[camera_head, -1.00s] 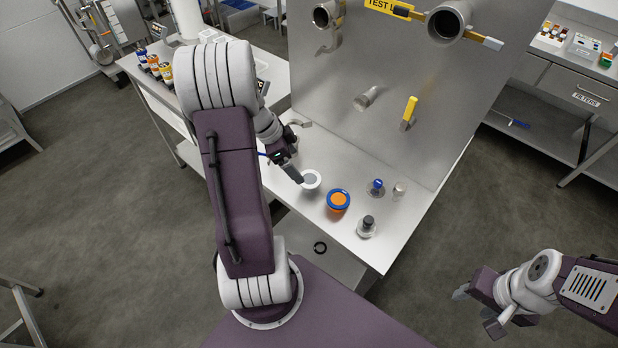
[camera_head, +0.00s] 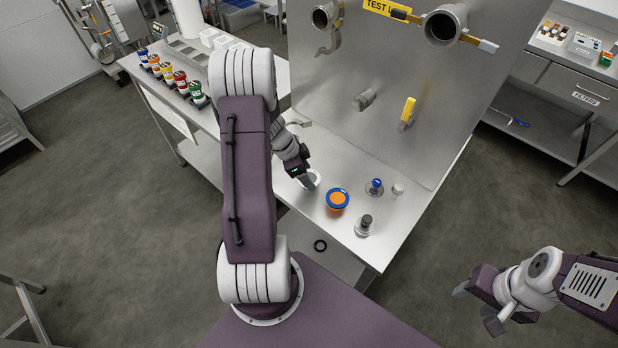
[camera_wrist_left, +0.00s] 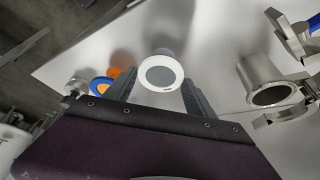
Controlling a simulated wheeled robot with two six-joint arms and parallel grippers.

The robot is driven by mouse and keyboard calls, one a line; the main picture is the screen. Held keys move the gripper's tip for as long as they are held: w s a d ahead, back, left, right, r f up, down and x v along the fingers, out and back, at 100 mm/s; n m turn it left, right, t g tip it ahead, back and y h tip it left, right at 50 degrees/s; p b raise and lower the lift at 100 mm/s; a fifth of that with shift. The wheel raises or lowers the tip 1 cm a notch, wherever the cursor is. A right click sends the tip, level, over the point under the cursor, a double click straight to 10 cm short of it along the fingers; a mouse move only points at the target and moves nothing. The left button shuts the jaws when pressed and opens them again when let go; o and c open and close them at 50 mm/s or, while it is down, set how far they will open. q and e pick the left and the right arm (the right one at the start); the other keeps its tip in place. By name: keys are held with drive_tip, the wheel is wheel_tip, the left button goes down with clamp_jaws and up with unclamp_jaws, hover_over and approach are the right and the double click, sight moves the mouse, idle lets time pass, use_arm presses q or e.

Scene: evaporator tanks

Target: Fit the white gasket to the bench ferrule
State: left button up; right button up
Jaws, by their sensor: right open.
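The white ring-shaped gasket (camera_head: 317,179) with a grey centre is on the bench, partly hidden by my left gripper (camera_head: 308,180) in the head view. In the left wrist view the gasket (camera_wrist_left: 143,74) shows whole. It appears between and just beyond the spread fingers of my left gripper (camera_wrist_left: 160,90), and I cannot tell if either finger touches it. A short flanged metal tube, likely the bench ferrule (camera_wrist_left: 261,73), stands to its right in that view. My right gripper (camera_head: 474,306) is open and empty at lower right, away from the bench.
A blue-rimmed orange piece (camera_head: 338,199), a blue-topped fitting (camera_head: 374,187) and a black-topped fitting (camera_head: 365,225) stand on the bench to the right. The upright metal panel (camera_head: 440,110) stands behind. Coloured jars (camera_head: 181,82) stand at left.

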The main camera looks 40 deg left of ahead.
use_arm(q)
drive_tip(key=c, duration=0.6)
drive_tip(key=shift+r, duration=0.15)
wheel_tip(320, 180, up, 4)
drive_tip(key=shift+w+f, duration=0.1)
drive_tip(key=shift+f, duration=0.1)
drive_tip(key=s+d+r+b, duration=0.2)
drive_tip(key=s+d+r, duration=0.4)
drive_tip(key=s, duration=0.4)
drive_tip(key=shift+r, duration=0.55)
